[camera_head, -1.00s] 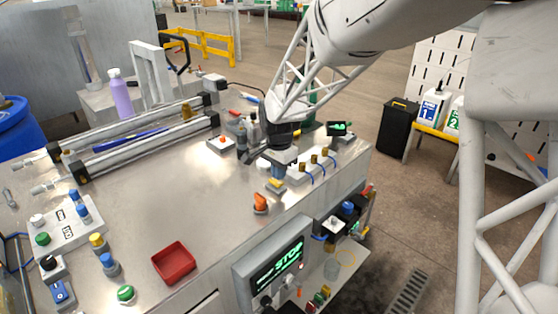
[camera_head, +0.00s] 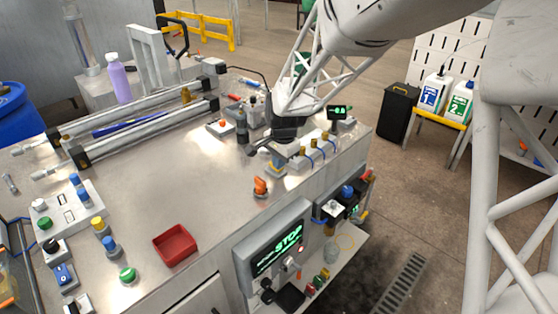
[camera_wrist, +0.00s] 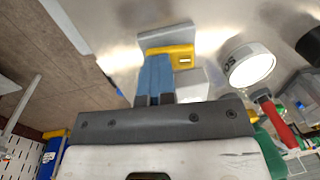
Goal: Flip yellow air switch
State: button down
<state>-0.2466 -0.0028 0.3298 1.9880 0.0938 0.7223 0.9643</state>
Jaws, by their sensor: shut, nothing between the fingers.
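The yellow air switch (camera_head: 274,172) sits on a small grey base near the front right edge of the metal bench. In the wrist view it is a yellow piece with a small slot (camera_wrist: 184,58), against a grey block. My gripper (camera_head: 281,161) is shut and empty, pointing down at the switch. Its blue fingers (camera_wrist: 155,78) are together and overlap the near side of the yellow piece in the wrist view. They are at or very close to it; I cannot tell whether they touch. The fingers hide part of the switch.
An orange switch (camera_head: 260,186) stands just to the left front. A row of brass-topped fittings with blue hoses (camera_head: 315,148) is close on the right. A dark-bodied bottle-like part (camera_head: 242,127) stands behind left. A red tray (camera_head: 175,245) lies farther left; the bench middle is clear.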

jog(key=shift+f, duration=0.5)
jog(key=shift+w+a, duration=0.1)
jog(key=shift+w+a+r, duration=0.1)
jog(key=shift+w+a, duration=0.2)
jog(key=shift+a, duration=0.1)
dwell(0.3)
notch_tip(320, 180, up, 15)
jog(key=d, duration=0.1)
jog(key=shift+s, duration=0.4)
jog(key=shift+d, duration=0.1)
jog(key=shift+s+d, duration=0.1)
dwell(0.4)
